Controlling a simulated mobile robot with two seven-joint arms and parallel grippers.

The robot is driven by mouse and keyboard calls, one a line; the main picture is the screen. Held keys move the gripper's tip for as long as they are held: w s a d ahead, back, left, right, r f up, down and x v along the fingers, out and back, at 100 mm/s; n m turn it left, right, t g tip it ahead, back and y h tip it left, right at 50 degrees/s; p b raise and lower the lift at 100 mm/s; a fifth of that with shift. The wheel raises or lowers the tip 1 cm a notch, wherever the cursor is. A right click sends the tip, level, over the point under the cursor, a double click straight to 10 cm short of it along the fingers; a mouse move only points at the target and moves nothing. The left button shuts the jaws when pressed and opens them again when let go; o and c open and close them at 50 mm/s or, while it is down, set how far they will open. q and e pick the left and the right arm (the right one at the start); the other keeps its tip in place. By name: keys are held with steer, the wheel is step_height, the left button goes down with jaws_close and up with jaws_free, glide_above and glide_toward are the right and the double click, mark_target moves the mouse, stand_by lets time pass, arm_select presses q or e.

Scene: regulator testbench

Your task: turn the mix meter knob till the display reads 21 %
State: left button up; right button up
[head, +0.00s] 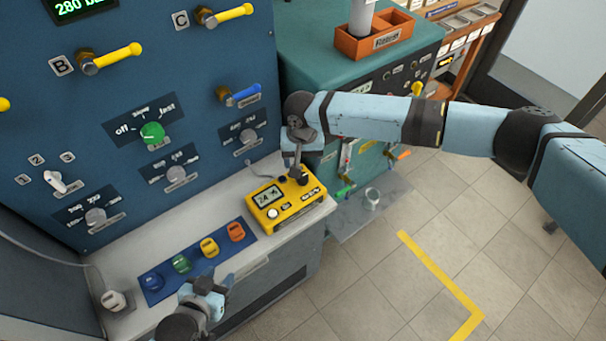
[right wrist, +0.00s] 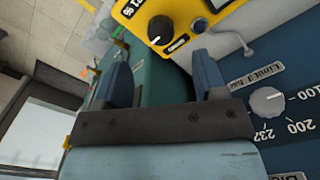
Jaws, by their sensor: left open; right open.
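The yellow mix meter (head: 285,211) sits on the grey bench ledge in the head view. Its small display (head: 268,198) seems to read 24 %. Its black knob (head: 299,177) is at the back right of the box, partly covered by my right gripper (head: 296,155). In the right wrist view the knob (right wrist: 160,29) shows its white pointer line and lies just beyond and between the parted fingers of my right gripper (right wrist: 162,76), which is open and empty. My left gripper (head: 216,286) is open and empty over the ledge's front, apart from the meter.
A blue strip with several coloured knobs (head: 195,262) lies left of the meter. The blue panel (head: 205,120) with dials and yellow levers rises behind. A teal cabinet (head: 300,45) with an orange bin stands to the right. The tiled floor in front is clear.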

mark_target(302, 178)
step_height(302, 178, down, 8)
steer(key=shift+r, duration=0.15)
steer(key=c, duration=0.9)
steer(key=shift+p, duration=0.35)
